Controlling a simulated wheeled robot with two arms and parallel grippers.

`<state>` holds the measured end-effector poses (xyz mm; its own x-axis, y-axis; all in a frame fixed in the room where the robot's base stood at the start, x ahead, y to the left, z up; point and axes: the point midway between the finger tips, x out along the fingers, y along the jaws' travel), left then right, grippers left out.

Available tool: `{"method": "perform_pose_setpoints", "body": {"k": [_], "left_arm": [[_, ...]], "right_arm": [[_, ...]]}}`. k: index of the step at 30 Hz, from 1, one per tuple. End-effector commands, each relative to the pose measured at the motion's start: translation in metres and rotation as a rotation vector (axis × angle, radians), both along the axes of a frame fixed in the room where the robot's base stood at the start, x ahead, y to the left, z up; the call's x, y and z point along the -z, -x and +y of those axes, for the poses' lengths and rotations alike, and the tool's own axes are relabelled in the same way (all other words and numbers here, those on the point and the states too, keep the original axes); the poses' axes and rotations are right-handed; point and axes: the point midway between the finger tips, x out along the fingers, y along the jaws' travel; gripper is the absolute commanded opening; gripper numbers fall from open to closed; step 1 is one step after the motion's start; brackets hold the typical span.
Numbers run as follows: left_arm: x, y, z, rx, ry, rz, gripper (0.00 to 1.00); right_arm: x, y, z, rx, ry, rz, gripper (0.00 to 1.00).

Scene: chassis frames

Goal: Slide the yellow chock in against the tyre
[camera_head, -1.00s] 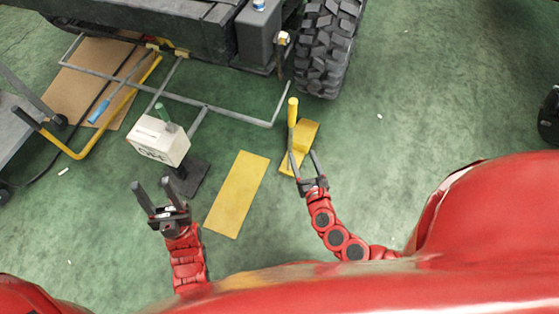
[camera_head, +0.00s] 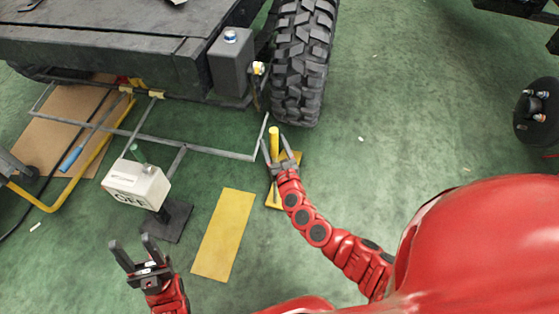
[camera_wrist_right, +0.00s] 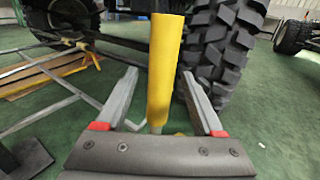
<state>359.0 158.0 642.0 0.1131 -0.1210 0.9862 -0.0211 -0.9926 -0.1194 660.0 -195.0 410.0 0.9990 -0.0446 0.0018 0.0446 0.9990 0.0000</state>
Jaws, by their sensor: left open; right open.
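The yellow chock (camera_head: 272,198) lies on the green floor, just short of the black knobby tyre (camera_head: 301,75). Its upright yellow handle (camera_head: 274,144) stands between the fingers of my right gripper (camera_head: 278,150), which is open around it. The right wrist view shows the handle (camera_wrist_right: 164,65) upright between the two open fingers, with the tyre (camera_wrist_right: 222,45) behind it to the right. Much of the chock is hidden by my right gripper. A gap of green floor shows between chock and tyre. My left gripper (camera_head: 133,254) is open and empty at the lower left.
A grey metal frame (camera_head: 218,150) reaches from the vehicle close to the chock's left. A white box (camera_head: 137,186) with a green top piece stands left of a flat yellow floor patch (camera_head: 223,235). Another wheel (camera_head: 537,110) is at far right.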

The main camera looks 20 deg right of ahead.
Motion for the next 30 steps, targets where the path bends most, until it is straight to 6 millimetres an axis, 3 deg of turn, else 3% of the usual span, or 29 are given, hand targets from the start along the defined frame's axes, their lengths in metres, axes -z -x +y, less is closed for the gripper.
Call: {"method": "perform_pose_setpoints", "body": {"k": [6, 18, 27, 30], "left_arm": [[0.008, 0.002, 0.000, -0.001, -0.011, -0.009, 0.50], [0.008, 0.002, 0.000, -0.001, -0.013, -0.013, 0.50], [0.008, 0.002, 0.000, -0.001, -0.013, -0.013, 0.50], [0.008, 0.002, 0.000, -0.001, -0.013, -0.013, 0.50]], "right_arm": [[0.001, -0.024, 0.000, -0.001, -0.001, 0.000, 0.69], [0.001, -0.029, -0.001, -0.001, 0.000, 0.002, 0.68], [0.001, -0.029, -0.001, -0.001, 0.000, 0.002, 0.14], [0.001, -0.029, -0.001, -0.001, 0.000, 0.002, 0.00]]}}
